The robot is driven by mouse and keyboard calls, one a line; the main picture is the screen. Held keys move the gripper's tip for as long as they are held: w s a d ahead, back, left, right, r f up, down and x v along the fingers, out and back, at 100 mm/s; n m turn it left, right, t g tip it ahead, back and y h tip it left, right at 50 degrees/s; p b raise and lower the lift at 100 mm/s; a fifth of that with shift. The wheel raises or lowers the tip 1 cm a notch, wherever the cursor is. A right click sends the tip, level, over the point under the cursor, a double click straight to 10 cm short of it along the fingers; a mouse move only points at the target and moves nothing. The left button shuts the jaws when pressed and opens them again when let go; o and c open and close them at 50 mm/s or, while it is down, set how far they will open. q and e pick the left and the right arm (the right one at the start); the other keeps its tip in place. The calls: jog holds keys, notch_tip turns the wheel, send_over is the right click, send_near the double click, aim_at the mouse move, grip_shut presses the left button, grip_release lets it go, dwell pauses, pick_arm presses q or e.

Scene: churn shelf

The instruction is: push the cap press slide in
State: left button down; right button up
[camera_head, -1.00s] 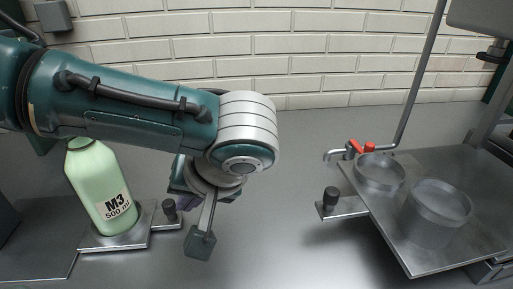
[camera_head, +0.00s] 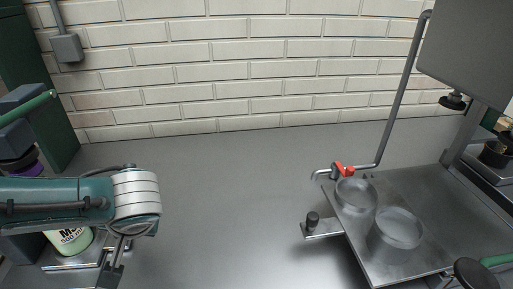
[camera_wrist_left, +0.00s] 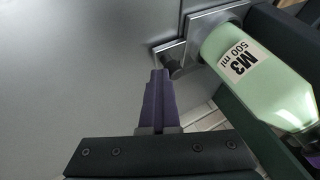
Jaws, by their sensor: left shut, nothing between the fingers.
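A pale green bottle labelled M3 500 ml (camera_head: 72,241) stands on a metal slide plate (camera_head: 60,264) at the lower left of the head view, partly behind my left arm. The left wrist view shows the bottle (camera_wrist_left: 258,72), the plate (camera_wrist_left: 205,22) and the slide's dark knob (camera_wrist_left: 174,69) on its bracket. My left gripper (camera_head: 112,274) is shut and empty. In the left wrist view its purple fingers (camera_wrist_left: 158,82) end close beside the knob; I cannot tell whether they touch. My right gripper is out of view.
Above the slide stand a dark press head (camera_head: 22,115) and a green lever (camera_head: 28,107). At right, a metal tray (camera_head: 440,215) holds two clear round dishes, with a red-handled tap (camera_head: 344,169) at its edge and a knobbed bracket (camera_head: 320,231). The middle counter is clear.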

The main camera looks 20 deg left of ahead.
pick_arm(q)
jog(key=shift+s+a+f, duration=0.1)
jog(key=shift+s+a, duration=0.05)
jog(key=shift+a, duration=0.15)
